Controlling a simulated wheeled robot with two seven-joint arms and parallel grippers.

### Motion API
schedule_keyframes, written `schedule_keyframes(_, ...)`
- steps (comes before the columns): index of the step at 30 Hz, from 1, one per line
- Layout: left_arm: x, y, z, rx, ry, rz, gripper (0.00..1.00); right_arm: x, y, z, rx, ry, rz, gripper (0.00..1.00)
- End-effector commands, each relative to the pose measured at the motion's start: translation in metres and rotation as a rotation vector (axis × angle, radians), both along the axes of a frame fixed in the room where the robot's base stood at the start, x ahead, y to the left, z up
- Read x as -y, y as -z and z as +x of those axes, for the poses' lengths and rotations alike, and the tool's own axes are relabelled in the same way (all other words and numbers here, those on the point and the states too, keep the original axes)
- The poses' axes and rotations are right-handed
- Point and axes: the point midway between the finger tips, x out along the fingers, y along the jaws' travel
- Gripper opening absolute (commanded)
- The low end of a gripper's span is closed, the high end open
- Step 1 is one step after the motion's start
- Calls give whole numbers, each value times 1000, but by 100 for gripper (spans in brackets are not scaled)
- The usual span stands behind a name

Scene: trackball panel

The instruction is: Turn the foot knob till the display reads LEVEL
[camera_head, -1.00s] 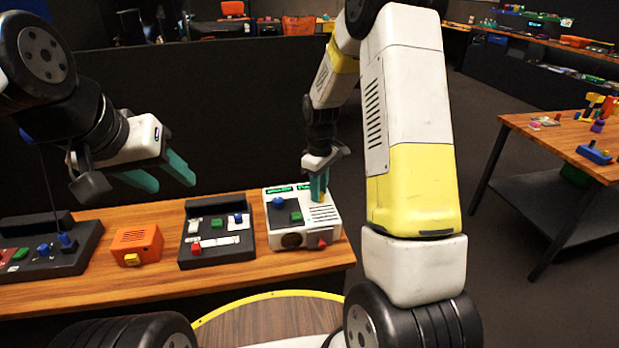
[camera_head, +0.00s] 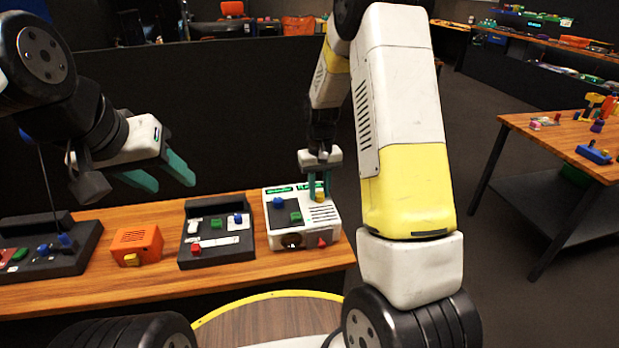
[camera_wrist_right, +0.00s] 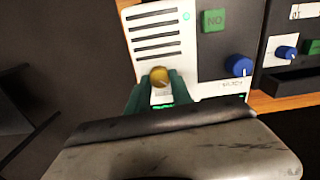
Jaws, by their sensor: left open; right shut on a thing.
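A white panel box (camera_head: 270,226) stands at the right end of the wooden bench. A yellow knob (camera_head: 319,197) sits on its top beside a slotted grille; it also shows in the right wrist view (camera_wrist_right: 160,77). My right gripper (camera_head: 319,187) is shut on this knob from above, one teal finger on each side. Small green displays (camera_head: 280,190) line the box's back edge; their text is too small to read. In the right wrist view my gripper body hides most of that edge. My left gripper (camera_head: 186,180) is open and empty above the bench, far to the left.
The white box also bears a green block (camera_head: 296,217), a blue knob (camera_head: 278,201) and a red part (camera_head: 322,243). A black panel (camera_head: 216,256), an orange box (camera_head: 136,243) and another dark panel (camera_head: 50,262) stand to its left. A dark partition rises behind.

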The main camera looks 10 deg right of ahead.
Motion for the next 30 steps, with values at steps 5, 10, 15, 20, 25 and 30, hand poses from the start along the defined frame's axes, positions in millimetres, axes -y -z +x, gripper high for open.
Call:
schedule_keyframes(5,0,0,0,0,0,0,48,0,0,1,2,118,0,0)
schedule_keyframes(10,0,0,0,0,0,0,48,0,-1,1,2,196,0,0)
schedule_keyframes(15,0,0,0,0,0,0,48,1,-1,1,2,241,0,0)
schedule_keyframes(20,0,0,0,0,0,0,48,1,-1,1,2,259,1,0)
schedule_keyframes(25,0,0,0,0,0,0,48,1,-1,1,2,261,1,0)
schedule_keyframes(30,0,0,0,0,0,0,48,1,-1,1,3,260,1,0)
